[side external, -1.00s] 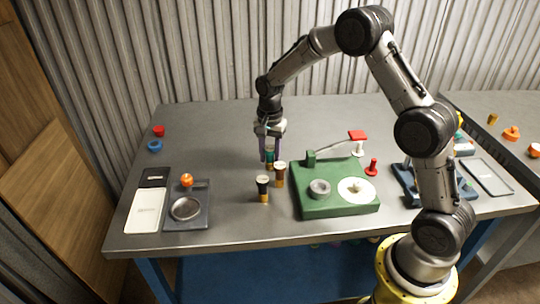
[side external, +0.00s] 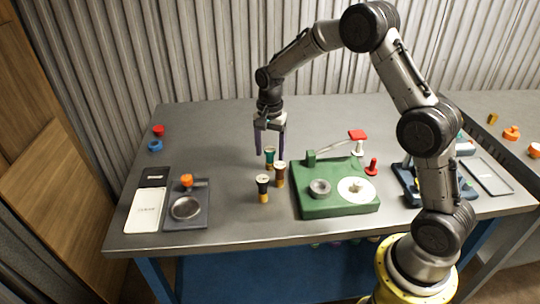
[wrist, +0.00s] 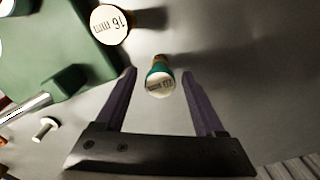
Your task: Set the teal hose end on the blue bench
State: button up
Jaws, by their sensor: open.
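A green fixture (side external: 310,203) with a grey ring and white disc stands right of the hose ends. A red knob (side external: 372,167) is beyond it. A scale (side external: 200,215) and a white-screened device (side external: 146,210) lie at the left. The table's back left is mostly clear.

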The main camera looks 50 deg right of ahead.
aim_at(270, 149)
notch_tip(270, 149, up, 10)
jog(key=shift+r, duration=0.1)
jog(key=s+a+r+n+t, duration=0.25)
jog(key=s+r+n, duration=0.25)
jog(key=s, duration=0.5)
jog(key=s+a+r+n+t, duration=0.1)
jog(key=s+a+r+n, duration=0.35)
jog(key=s, duration=0.55)
jog(key=s+f+n+t, duration=0.2)
jog(key=s+n, duration=0.3)
jog(key=s, duration=0.4)
jog(key=shift+s+a+f, duration=0.3)
jog(key=shift+a+f, duration=0.15)
